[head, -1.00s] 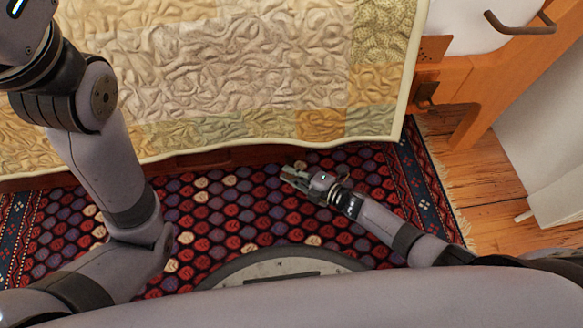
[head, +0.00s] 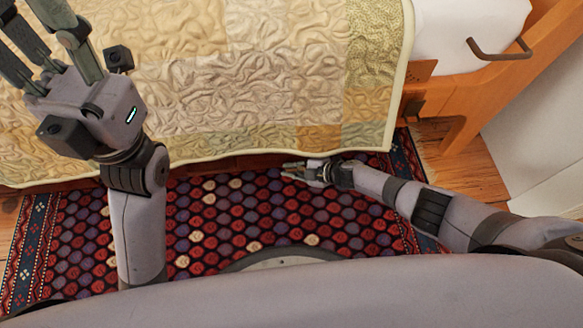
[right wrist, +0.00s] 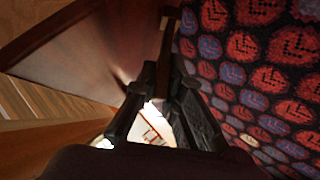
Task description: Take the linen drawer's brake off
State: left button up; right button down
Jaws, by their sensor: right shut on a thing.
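The linen drawer (head: 240,162) shows as a dark red-brown wooden edge under the bed's quilt; in the right wrist view its dark panel (right wrist: 85,45) fills the upper left. My right gripper (head: 287,169) is low at the drawer's front, just above the rug. In the right wrist view its fingers (right wrist: 163,80) are closed on a narrow brown piece (right wrist: 165,40), which looks like the drawer's brake. Its far end and mounting are hard to make out. My left gripper (head: 38,35) is raised over the quilt at upper left, fingers apart and empty.
The quilt (head: 250,80) hangs over the bed's side above the drawer. An orange wooden bed end (head: 510,70) with a metal handle (head: 500,55) stands at right. A patterned rug (head: 230,220) covers the floor in front, with bare boards (head: 465,175) beyond it.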

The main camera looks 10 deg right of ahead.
jog(key=shift+d, duration=0.1)
jog(key=c, duration=1.7)
grip_release()
jog(key=v, duration=1.2)
